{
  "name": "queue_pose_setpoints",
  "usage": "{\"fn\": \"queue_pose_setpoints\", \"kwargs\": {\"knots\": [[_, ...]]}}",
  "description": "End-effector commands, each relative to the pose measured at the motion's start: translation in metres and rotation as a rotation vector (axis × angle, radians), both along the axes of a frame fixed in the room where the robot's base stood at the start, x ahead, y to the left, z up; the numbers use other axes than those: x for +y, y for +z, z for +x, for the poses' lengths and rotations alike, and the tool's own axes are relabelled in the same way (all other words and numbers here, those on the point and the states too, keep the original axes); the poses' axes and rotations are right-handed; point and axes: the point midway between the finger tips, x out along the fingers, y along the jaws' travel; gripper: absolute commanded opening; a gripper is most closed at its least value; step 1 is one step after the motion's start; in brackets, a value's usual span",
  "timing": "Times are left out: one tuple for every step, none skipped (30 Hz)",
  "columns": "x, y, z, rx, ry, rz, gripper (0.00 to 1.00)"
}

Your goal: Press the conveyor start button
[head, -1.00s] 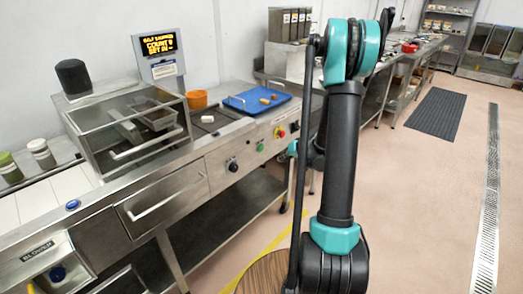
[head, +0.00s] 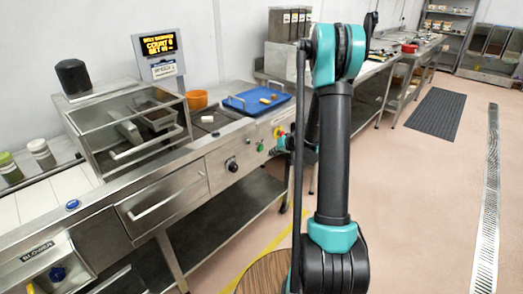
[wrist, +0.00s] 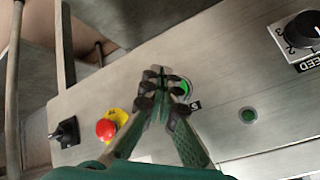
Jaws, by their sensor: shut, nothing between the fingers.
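The conveyor control panel (wrist: 226,80) fills much of the wrist view. My gripper (wrist: 163,82) is shut and empty, its fingertips together in front of the panel. Just right of the tips a green button (wrist: 184,88) with a pale ring is partly hidden by the fingers. A label beside it is partly covered; only an "S" shows. I cannot tell whether the fingertips touch it. A smaller green round light or button (wrist: 248,115) sits farther right. In the head view, a green round control (head: 260,146) shows on the panel front, just left of my arm's end.
A red mushroom button (wrist: 106,129) on a yellow base and a black switch (wrist: 66,132) lie left of my fingers. A speed knob (wrist: 301,30) is at upper right. In the head view, a blue tray (head: 257,99) and orange bowl (head: 196,99) stand above the panel.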

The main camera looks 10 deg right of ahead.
Motion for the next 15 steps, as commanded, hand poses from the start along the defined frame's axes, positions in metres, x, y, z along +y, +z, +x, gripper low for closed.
{"fn": "queue_pose_setpoints", "kwargs": {"knots": [[0.005, 0.000, 0.005, 0.000, 0.003, -0.001, 0.00], [0.007, 0.000, 0.007, 0.000, 0.003, -0.001, 0.00], [0.009, 0.000, 0.010, 0.000, 0.003, -0.002, 0.00], [0.011, 0.000, 0.012, 0.000, 0.002, -0.001, 0.00], [0.012, 0.000, 0.014, 0.000, 0.001, -0.001, 0.00], [0.014, 0.000, 0.017, 0.000, 0.001, -0.001, 0.00], [0.015, 0.000, 0.018, 0.000, 0.001, -0.001, 0.00], [0.016, 0.000, 0.019, 0.000, 0.001, -0.001, 0.00], [0.017, 0.000, 0.021, 0.000, 0.001, -0.001, 0.00], [0.018, 0.000, 0.022, 0.000, 0.001, -0.001, 0.00], [0.019, 0.000, 0.022, 0.000, 0.001, -0.001, 0.00], [0.019, 0.000, 0.023, 0.000, 0.001, -0.001, 0.00], [0.020, 0.000, 0.023, 0.000, 0.001, -0.001, 0.00], [0.020, 0.000, 0.023, 0.000, 0.001, -0.001, 0.00], [0.020, 0.000, 0.023, 0.000, 0.001, -0.001, 0.00]]}}
